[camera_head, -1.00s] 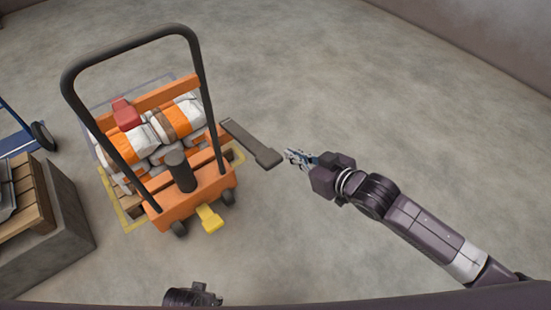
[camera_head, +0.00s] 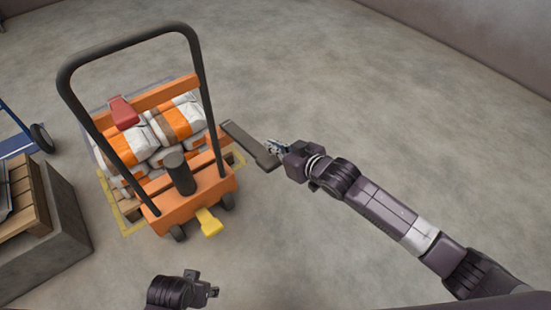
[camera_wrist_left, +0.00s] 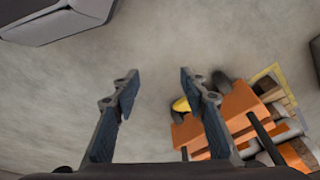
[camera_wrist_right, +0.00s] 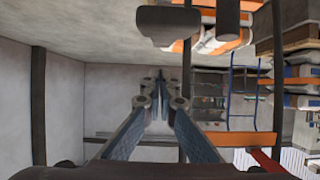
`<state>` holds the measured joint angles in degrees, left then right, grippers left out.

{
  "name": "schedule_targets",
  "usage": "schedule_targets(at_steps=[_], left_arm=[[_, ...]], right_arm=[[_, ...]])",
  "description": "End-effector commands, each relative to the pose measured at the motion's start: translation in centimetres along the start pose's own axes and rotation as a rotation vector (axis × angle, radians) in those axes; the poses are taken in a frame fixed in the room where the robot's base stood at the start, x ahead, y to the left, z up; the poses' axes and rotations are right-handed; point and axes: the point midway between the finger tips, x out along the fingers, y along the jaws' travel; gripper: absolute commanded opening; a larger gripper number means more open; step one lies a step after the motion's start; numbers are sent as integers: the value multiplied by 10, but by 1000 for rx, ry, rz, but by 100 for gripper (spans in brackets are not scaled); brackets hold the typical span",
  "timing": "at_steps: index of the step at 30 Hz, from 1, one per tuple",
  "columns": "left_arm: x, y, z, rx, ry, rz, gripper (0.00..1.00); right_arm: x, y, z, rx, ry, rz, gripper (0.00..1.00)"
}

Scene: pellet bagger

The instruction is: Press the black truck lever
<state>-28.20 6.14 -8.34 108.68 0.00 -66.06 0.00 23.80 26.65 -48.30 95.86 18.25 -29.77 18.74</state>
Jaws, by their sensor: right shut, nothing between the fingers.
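The black truck lever (camera_head: 248,144) is a flat dark bar with a wider end, sticking out from the right side of the orange pallet truck (camera_head: 190,207). My right gripper (camera_head: 270,146) is shut and empty at the lever's wide outer end, overlapping it in the head view; I cannot tell whether they touch. In the right wrist view my right gripper's fingertips (camera_wrist_right: 160,78) are together, below a dark blunt shape near the top. My left gripper (camera_head: 212,288) is low in the head view, away from the lever. The left wrist view shows its fingers (camera_wrist_left: 156,80) apart and empty.
The truck's tall black handle (camera_head: 132,42) stands at the left, with a red part (camera_head: 123,113) near stacked white and orange bags (camera_head: 178,118). A yellow pedal (camera_head: 209,222) is at the truck's front. A grey block with a wooden pallet (camera_head: 40,205) is at left. Floor at right is clear.

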Motion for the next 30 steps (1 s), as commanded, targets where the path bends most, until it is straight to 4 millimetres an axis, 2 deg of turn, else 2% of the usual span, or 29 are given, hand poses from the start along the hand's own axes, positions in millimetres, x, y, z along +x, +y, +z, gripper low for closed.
schedule_targets(at_steps=[1, 7, 13, 25, 30], left_arm=[[-5, -1, -3, -1, 6, -1, 40], [-24, -2, -10, -2, 14, -3, 40], [-32, -2, -12, -3, 16, -4, 40], [-31, -2, -12, -3, 15, -3, 40], [-55, -4, -19, -5, 37, -6, 40]], right_arm=[[1, 1, 15, 1, -9, 2, 0], [5, 1, 33, 1, -6, 1, 0], [6, 0, 39, 0, -5, 1, 0], [7, 0, 42, 1, -2, 1, 0], [10, 0, 53, 3, 25, 0, 0]])
